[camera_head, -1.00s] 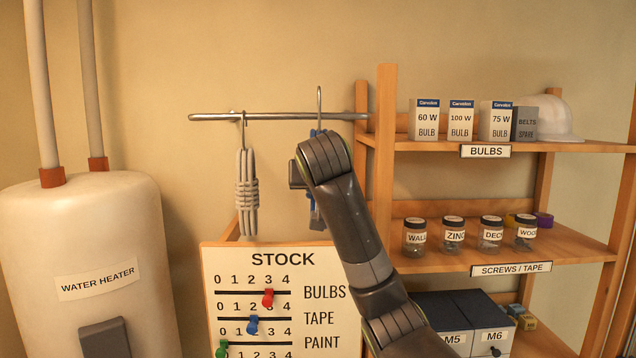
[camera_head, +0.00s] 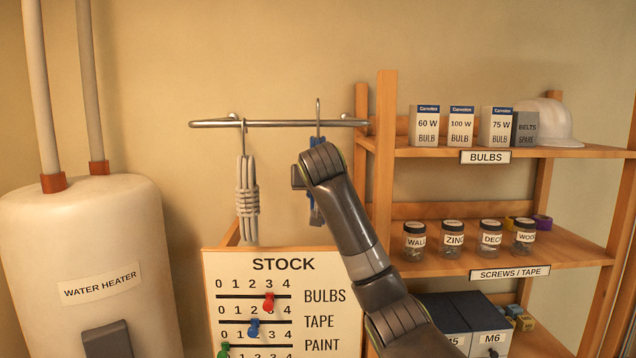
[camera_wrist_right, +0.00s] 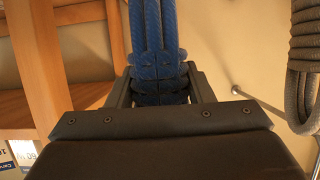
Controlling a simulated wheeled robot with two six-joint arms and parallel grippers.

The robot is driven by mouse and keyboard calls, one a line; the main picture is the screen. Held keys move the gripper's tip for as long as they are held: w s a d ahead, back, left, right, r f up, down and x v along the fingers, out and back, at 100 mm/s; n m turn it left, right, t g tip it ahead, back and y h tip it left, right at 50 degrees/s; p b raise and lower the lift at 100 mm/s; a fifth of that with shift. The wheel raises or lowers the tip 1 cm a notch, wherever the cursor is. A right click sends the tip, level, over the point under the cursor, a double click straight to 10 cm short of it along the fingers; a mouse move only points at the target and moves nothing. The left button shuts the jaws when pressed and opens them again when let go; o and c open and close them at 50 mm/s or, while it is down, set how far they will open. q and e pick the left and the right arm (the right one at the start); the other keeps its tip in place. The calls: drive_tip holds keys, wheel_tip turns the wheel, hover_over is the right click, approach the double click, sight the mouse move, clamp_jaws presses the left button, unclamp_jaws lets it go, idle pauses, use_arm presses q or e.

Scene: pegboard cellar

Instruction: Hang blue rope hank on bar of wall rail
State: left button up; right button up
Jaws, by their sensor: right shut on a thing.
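The blue rope hank (camera_head: 316,214) is mostly hidden behind my right gripper (camera_head: 310,178) in the head view. Its metal hook (camera_head: 318,112) rises above the gripper, and its top is a little higher than the bar (camera_head: 280,123) of the wall rail. Whether the hook touches the bar or is in front of it, I cannot tell. In the right wrist view the blue hank (camera_wrist_right: 155,35) runs between the fingers of my right gripper (camera_wrist_right: 158,88), which is shut on its wrapped part. My left gripper is not in view.
A grey rope hank (camera_head: 247,190) hangs on the bar to the left. The wooden shelf unit (camera_head: 385,180), with bulb boxes and jars, stands close on the right. A stock board (camera_head: 270,290) is below, and a water heater (camera_head: 80,250) is at the left.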

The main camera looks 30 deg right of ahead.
drive_tip(key=shift+f+b, duration=0.9)
drive_tip(key=shift+f, duration=0.85)
drive_tip(key=o, duration=1.2)
drive_tip(key=shift+s, duration=0.1)
